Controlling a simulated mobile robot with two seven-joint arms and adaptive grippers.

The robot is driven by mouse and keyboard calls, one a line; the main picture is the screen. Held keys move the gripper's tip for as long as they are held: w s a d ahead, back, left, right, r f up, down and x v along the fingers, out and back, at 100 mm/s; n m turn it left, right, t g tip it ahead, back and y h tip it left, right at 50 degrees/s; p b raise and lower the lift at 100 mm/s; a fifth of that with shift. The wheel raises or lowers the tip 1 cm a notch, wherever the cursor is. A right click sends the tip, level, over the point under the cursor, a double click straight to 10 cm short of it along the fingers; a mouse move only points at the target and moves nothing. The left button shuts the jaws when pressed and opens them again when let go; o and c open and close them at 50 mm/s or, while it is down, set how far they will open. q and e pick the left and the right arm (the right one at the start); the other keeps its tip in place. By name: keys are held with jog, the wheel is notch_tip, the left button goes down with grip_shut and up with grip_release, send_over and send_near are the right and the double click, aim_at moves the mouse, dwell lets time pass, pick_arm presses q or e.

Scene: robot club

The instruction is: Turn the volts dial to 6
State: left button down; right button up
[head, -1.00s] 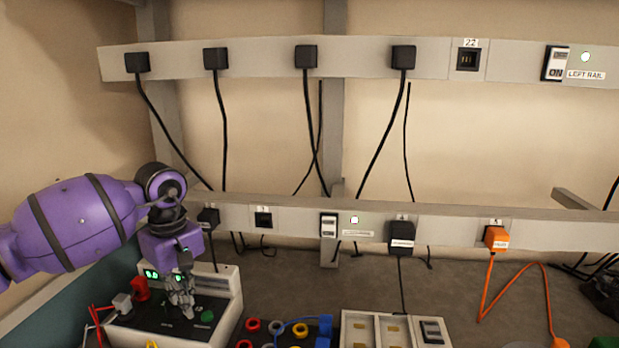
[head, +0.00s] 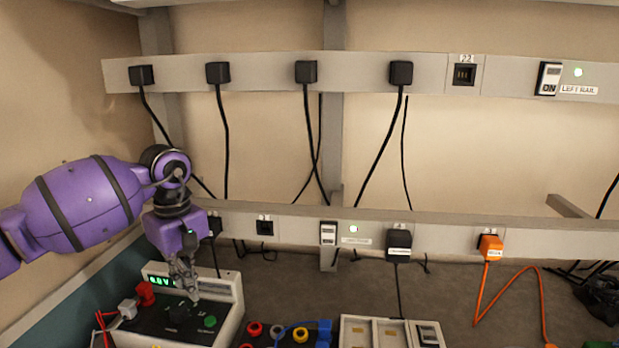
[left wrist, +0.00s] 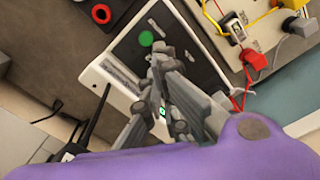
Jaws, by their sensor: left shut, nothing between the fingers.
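The power supply (head: 228,308) stands at the lower left of the head view, with a black top panel and a green display (head: 160,281) that seems to read 0.0 V. A dark round knob (head: 180,314), which looks like the volts dial, is on the panel; its pointer setting is too small to read. A green button (head: 210,321) is to its right and also shows in the left wrist view (left wrist: 146,38). My left gripper (head: 194,297) is shut and empty, pointing down over the panel, apparently just above the knob. In the left wrist view its fingers (left wrist: 160,65) hide part of the panel.
Red and white plugs with leads (head: 127,308) are at the supply's left. A board with coloured sockets (head: 300,335) and a pale tray (head: 345,325) stand to the right. A socket rail (head: 370,230) with hanging cables runs behind.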

aim_at(179, 313)
pick_arm(q)
jog(key=f+n, duration=0.1)
jog(key=n, duration=0.1)
jog(key=f+n, duration=0.2)
jog(key=a+f+n, duration=0.1)
jog(key=f+n, duration=0.1)
jog(key=shift+s, duration=0.4)
jog(key=shift+f+b, duration=0.35)
jog(key=shift+f, duration=0.05)
jog(key=shift+s+f, duration=0.15)
pick_arm(e)
jog(key=shift+s+f, duration=0.8)
jog(key=shift+s, duration=0.1)
